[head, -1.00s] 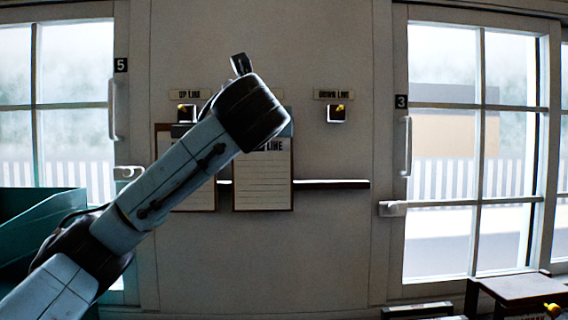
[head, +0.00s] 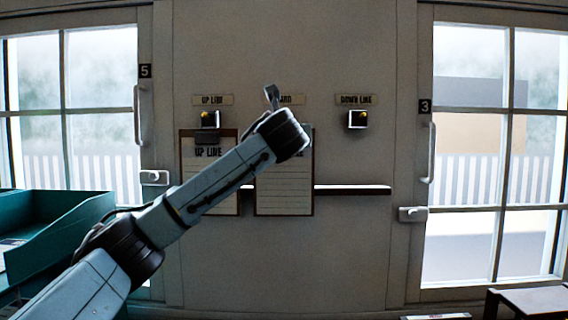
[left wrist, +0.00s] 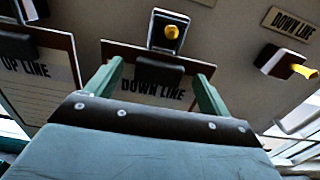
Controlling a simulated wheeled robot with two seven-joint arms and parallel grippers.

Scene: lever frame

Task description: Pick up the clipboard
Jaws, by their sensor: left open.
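Two clipboards hang on the wall in the head view. The left one (head: 209,185), headed UP LINE, also shows in the left wrist view (left wrist: 35,75). The right one (head: 284,190) is partly behind my left arm. In the left wrist view, its sheet (left wrist: 150,90) reads DOWN LINE, and a dark clip (left wrist: 158,70) is at its top. My left gripper (left wrist: 159,72) is open, with its two fingers on either side of this clip and heading. Contact cannot be told. In the head view my left gripper (head: 271,97) is mostly hidden by its wrist. My right gripper is out of view.
Yellow-tipped holders (head: 208,120) and (head: 357,119) are on the wall under name plates; the right holder is empty. A dark ledge (head: 352,190) runs behind the clipboards. Glazed doors stand either side. Teal trays (head: 60,235) are at lower left, a small table (head: 530,298) at lower right.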

